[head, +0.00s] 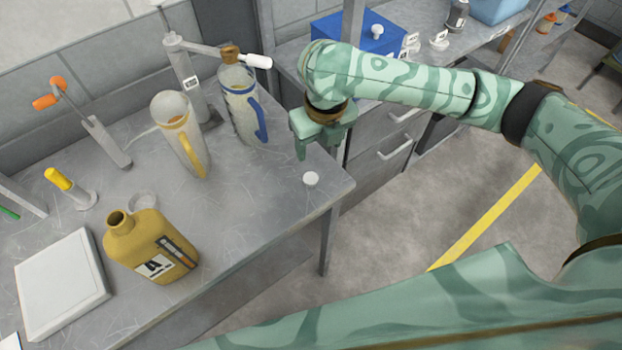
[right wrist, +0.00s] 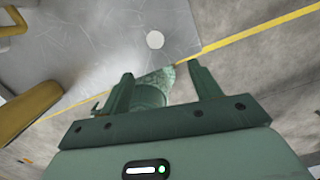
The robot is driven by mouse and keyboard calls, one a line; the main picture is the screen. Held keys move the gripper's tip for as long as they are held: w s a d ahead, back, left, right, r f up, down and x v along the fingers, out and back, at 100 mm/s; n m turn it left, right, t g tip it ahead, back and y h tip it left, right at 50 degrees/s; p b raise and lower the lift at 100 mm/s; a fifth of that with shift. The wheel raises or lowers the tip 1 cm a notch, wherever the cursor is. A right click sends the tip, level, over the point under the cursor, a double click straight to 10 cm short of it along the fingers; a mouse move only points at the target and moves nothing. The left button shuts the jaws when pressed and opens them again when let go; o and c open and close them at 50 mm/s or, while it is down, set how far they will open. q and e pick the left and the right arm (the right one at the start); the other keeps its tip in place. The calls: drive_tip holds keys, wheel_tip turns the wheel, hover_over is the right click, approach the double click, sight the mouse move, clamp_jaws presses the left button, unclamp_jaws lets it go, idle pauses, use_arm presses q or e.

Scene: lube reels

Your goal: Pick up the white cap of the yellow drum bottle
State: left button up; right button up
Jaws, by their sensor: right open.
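The white cap (head: 311,179) lies on the grey bench near its right corner, apart from the bottle. It also shows as a small white disc in the right wrist view (right wrist: 155,40). The yellow drum bottle (head: 150,245) stands uncapped on the bench at left, its round mouth open. My right gripper (head: 310,150) is above the bench corner, just above the cap in the head view. Its two fingers are apart and nothing is between them; in the right wrist view the cap shows beyond the fingertips. My left gripper is not in view.
Two jugs, one with a yellow handle (head: 182,138) and one with a blue handle (head: 242,105), stand left of my right gripper. A white plate-like device (head: 62,283) lies at left. The bench (head: 235,215) is clear between bottle and cap. A blue box (head: 360,31) sits behind.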

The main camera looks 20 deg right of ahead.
drive_tip(key=b, duration=0.3)
hover_over(311, 178)
drive_tip(key=s, duration=0.1)
drive_tip(key=f, duration=0.8)
drive_tip(key=shift+d+f, duration=0.25)
drive_tip(key=shift+d, duration=0.15)
drive_tip(key=f, duration=0.1)
drive_tip(key=f+b, duration=0.1)
drive_tip(key=f, duration=0.1)
drive_tip(key=w+a+f+b, duration=0.1)
drive_tip(key=f, duration=0.1)
drive_tip(key=shift+f, duration=0.15)
drive_tip(key=shift+d, duration=0.1)
drive_tip(key=shift+c, duration=0.3)
drive_tip(key=c, duration=0.9)
